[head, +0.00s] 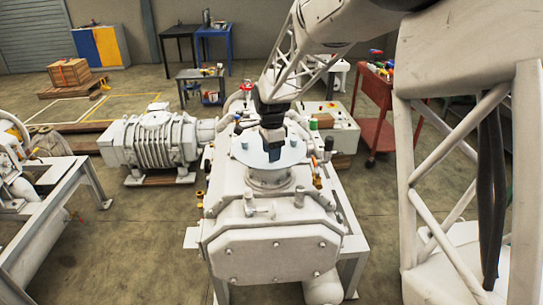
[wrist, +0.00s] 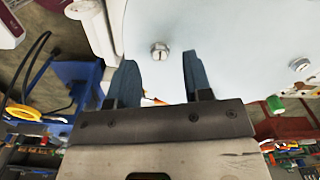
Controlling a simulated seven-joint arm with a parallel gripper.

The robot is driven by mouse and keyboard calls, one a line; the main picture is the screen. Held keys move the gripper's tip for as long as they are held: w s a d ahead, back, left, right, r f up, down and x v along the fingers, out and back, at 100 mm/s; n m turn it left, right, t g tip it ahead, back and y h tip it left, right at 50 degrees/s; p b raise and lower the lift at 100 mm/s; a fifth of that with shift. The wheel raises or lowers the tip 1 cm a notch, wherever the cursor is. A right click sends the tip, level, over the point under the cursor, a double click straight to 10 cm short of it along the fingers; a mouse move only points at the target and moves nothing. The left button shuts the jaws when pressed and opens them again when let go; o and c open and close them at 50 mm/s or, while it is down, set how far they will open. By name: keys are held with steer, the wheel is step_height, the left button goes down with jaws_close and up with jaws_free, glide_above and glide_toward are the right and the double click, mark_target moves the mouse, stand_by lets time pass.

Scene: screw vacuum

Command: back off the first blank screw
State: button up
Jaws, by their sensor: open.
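The blank is a pale blue-white round plate (head: 250,157) on the flange on top of the white pump (head: 265,215); it also fills the upper part of the wrist view (wrist: 230,60). In the wrist view one slotted metal screw (wrist: 160,50) sits in the plate, and a second screw (wrist: 299,64) is near the right edge. My gripper (wrist: 160,60) is open, its two blue fingers on either side of the first screw's line, with gaps at both sides. In the head view my gripper (head: 273,155) points down over the plate and hides part of it.
A ribbed white machine (head: 155,145) stands left of the pump. A red trolley (head: 380,100) with small items stands behind right, and a blue table (head: 215,35) at the back. Small fittings stick up around the pump top.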

steer(key=shift+f, duration=0.9)
steer(key=shift+c, duration=0.4)
jaws_close()
